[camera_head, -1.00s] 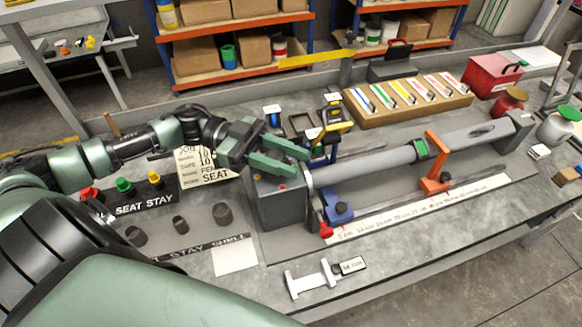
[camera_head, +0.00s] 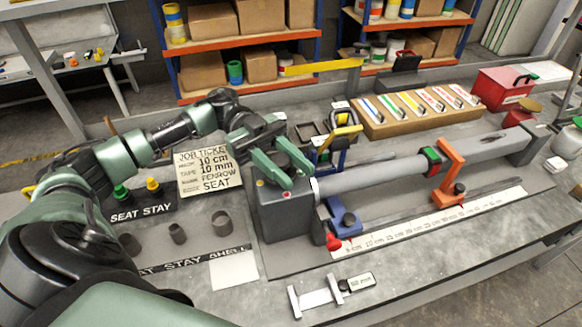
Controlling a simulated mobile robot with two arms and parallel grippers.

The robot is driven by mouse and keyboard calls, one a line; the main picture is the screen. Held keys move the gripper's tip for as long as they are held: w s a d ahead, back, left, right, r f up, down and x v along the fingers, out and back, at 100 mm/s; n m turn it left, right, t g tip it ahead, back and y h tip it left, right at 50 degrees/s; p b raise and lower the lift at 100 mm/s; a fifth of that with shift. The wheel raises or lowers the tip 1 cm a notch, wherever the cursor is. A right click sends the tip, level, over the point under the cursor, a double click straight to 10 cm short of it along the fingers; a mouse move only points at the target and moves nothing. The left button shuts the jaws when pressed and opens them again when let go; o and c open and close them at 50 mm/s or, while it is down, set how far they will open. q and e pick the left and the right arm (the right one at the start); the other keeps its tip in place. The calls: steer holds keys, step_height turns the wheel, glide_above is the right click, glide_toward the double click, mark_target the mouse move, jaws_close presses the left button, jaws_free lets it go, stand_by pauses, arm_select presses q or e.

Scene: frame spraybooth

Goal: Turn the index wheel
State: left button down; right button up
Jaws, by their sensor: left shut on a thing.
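The index wheel (camera_head: 292,158) appears as a dark round piece on top of the grey headstock box (camera_head: 284,215), partly hidden by my fingers. My left gripper (camera_head: 295,177) reaches over the box from the left, its green fingers on either side of the wheel and shut on it. A grey tube (camera_head: 385,171) runs from the box to the right end of the fixture. My right gripper is not in view.
A blue clamp (camera_head: 340,216) with a red knob and an orange stop (camera_head: 449,174) stand along the tube. A caliper (camera_head: 325,295) lies in front. A job ticket (camera_head: 208,171) stands left of the box. A tray of colored strips (camera_head: 415,108) is behind.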

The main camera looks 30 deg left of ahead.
mark_target(275, 155)
arm_select(q)
steer(key=c, duration=1)
jaws_free()
steer(key=b+v, duration=0.2)
steer(key=v, duration=0.4)
steer(key=shift+w+a+f, duration=0.15)
steer(key=shift+w+a, duration=0.05)
steer(key=shift+a, duration=0.15)
steer(key=shift+a+b, duration=0.3)
steer(key=shift+a, duration=0.2)
